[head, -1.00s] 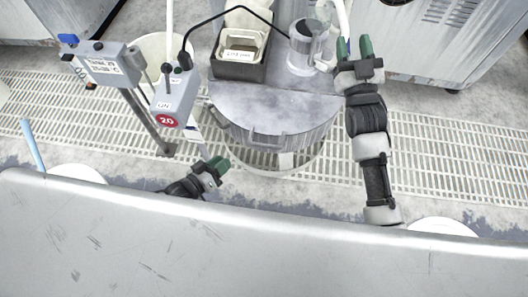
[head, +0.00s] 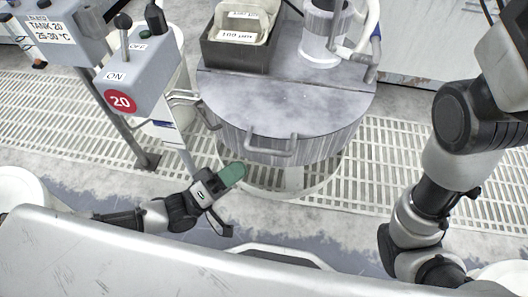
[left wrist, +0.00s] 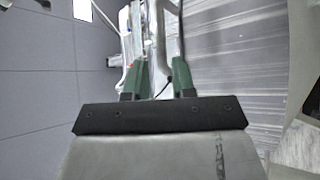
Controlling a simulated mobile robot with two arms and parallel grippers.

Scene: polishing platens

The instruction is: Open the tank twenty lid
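Tank twenty's flat grey metal lid (head: 285,100) lies level on the round tank (head: 315,150). A grey bar handle (head: 272,150) sticks out at its front edge. A red "20" label (head: 120,101) is on the switch box at left. My left gripper (head: 229,200) is low in front of the tank, left of and below the handle, apart from it in the head view. In the left wrist view its two green fingers (left wrist: 155,78) stand apart with nothing clearly held. A grey curved bar shows just beyond them. My right gripper is out of view; its arm rises at right.
The switch box (head: 138,75) stands on a post at left. Grated floor (head: 60,110) surrounds the tank. A pale metal edge (head: 130,265) runs along the front.

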